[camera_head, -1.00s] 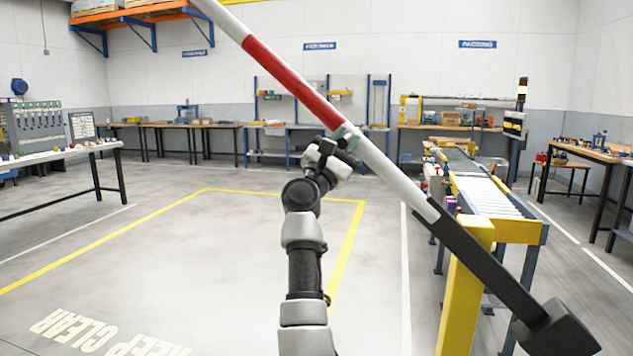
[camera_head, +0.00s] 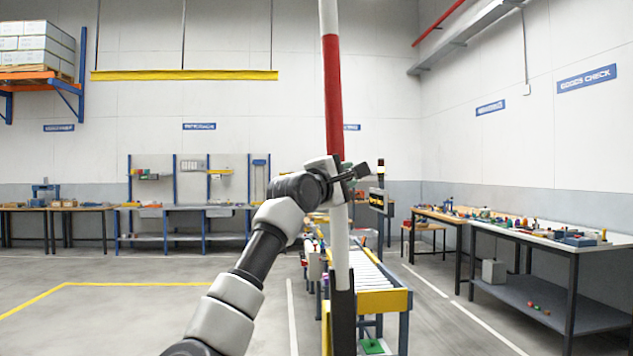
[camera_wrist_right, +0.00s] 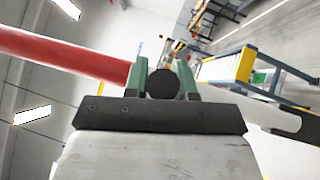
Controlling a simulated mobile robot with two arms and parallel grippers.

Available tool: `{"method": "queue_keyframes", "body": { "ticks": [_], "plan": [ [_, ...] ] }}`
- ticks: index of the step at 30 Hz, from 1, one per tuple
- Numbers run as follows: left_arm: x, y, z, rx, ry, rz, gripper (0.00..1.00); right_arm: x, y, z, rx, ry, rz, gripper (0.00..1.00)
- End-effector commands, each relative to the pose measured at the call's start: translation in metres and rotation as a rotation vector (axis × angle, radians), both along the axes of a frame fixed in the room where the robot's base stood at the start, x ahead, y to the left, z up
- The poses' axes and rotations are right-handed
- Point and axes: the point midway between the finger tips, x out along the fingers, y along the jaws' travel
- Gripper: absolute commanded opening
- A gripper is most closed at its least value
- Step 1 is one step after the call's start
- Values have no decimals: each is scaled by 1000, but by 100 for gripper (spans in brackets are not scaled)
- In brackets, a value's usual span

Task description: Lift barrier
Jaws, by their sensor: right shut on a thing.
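The barrier boom (camera_head: 333,90), striped white and red with a dark lower end, stands nearly upright in the head view. Its top runs out of the picture and its lower end reaches the bottom edge. My right gripper (camera_head: 347,174) is shut on the boom at the white part just below the red stripe. In the right wrist view the green jaws (camera_wrist_right: 162,80) straddle the boom, with its red part (camera_wrist_right: 60,58) to the left and its white part (camera_wrist_right: 240,105) to the right. A dark round piece sits between the jaws. My left gripper is not in view.
A roller conveyor (camera_head: 369,277) with a yellow end stands close behind the boom. Workbenches with small items (camera_head: 560,238) line the right side. A yellow bar (camera_head: 184,75) hangs at upper left. The floor at left, marked by a yellow line (camera_head: 130,284), is clear.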

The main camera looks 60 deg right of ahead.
Motion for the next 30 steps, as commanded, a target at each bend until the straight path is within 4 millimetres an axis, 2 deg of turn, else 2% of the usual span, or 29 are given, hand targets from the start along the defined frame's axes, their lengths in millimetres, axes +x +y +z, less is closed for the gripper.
{"method": "queue_keyframes", "body": {
  "ticks": [1,7,19,20,24,30],
  "plan": [
    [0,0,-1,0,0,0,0,-1,-3,-6,22,-13,7,0],
    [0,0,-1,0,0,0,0,-9,-12,-8,46,-37,10,0],
    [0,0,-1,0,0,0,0,-12,-14,-8,50,-42,9,0],
    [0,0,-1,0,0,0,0,-12,-14,-8,51,-42,7,27],
    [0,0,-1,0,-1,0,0,-13,-14,-7,48,-41,7,48],
    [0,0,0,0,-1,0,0,-13,-14,-5,43,-39,6,51]
  ]
}}
